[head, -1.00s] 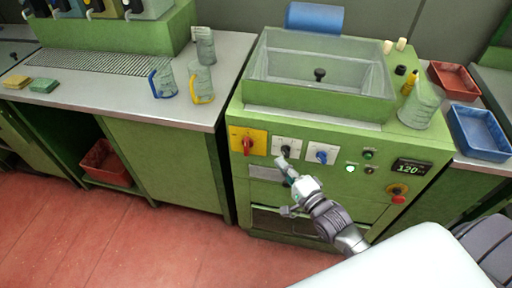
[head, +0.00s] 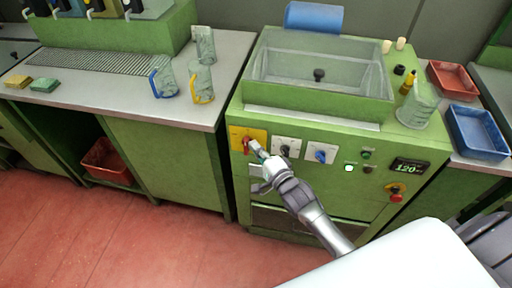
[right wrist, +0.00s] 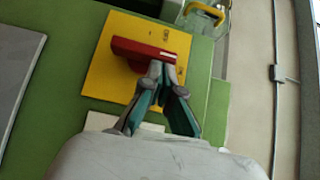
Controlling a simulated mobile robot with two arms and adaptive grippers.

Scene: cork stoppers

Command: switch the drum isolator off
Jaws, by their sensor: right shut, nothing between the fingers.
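The isolator's red handle (head: 246,143) sits on a yellow square plate (head: 236,134) at the left of the green machine's front panel. The right wrist view shows the red handle (right wrist: 140,51) up close, as a bar lying across the yellow plate (right wrist: 100,75). My right gripper (head: 256,149) is shut and empty at the handle's right side. In the right wrist view its fingertips (right wrist: 163,69) are against or very close to the handle's edge; contact is unclear. The handle's marked position is not readable. My left gripper is not in view.
Right of the yellow plate are a black knob (head: 287,151) and a blue knob (head: 320,155) on white plates. Further right are a pale lamp (head: 349,168), a display (head: 409,166) reading 120 and a red button (head: 396,197).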

